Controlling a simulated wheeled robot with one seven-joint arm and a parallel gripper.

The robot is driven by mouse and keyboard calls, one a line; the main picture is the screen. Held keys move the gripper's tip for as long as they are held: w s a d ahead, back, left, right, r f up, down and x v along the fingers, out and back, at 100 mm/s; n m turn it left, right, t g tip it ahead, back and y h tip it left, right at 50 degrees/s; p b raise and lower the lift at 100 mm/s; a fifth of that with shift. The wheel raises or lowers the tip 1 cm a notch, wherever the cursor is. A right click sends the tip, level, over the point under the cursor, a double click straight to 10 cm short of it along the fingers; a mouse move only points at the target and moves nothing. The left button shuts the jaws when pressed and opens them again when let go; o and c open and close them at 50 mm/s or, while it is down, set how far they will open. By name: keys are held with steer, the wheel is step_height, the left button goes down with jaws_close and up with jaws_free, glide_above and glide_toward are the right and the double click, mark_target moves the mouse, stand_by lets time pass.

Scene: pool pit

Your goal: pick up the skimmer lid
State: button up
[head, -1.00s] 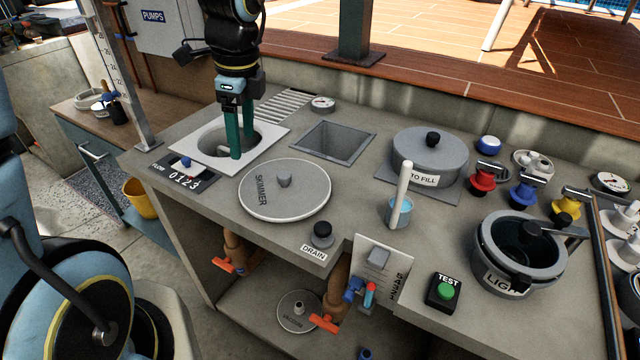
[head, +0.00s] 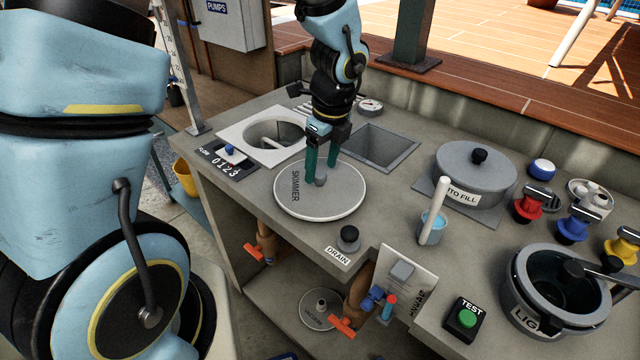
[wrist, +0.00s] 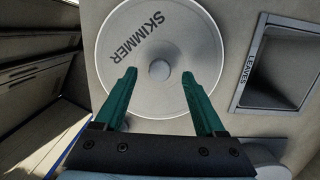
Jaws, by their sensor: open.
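The skimmer lid (head: 300,203) is a round pale grey disc marked SKIMMER, with a small knob (head: 320,180) at its middle. It lies flat on the grey counter, in front of the square-framed skimmer opening (head: 245,130). My gripper (head: 321,172) is over the lid with its green fingers pointing down, one on either side of the knob in the head view. In the wrist view, the open gripper (wrist: 165,77) has the knob (wrist: 159,70) between its fingertips, with clear gaps on both sides. Whether the fingers touch the lid is unclear.
A square recess (head: 380,147) lies behind and right of the lid. A lidded round pot (head: 470,165) and a blue cup with a white stick (head: 432,225) stand to the right. A black knob (head: 348,236) marked DRAIN is near the counter's front edge.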

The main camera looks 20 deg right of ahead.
steer(key=shift+w+a+f, duration=0.1)
steer(key=shift+w+f, duration=0.05)
steer(key=shift+f, duration=0.85)
jaws_close()
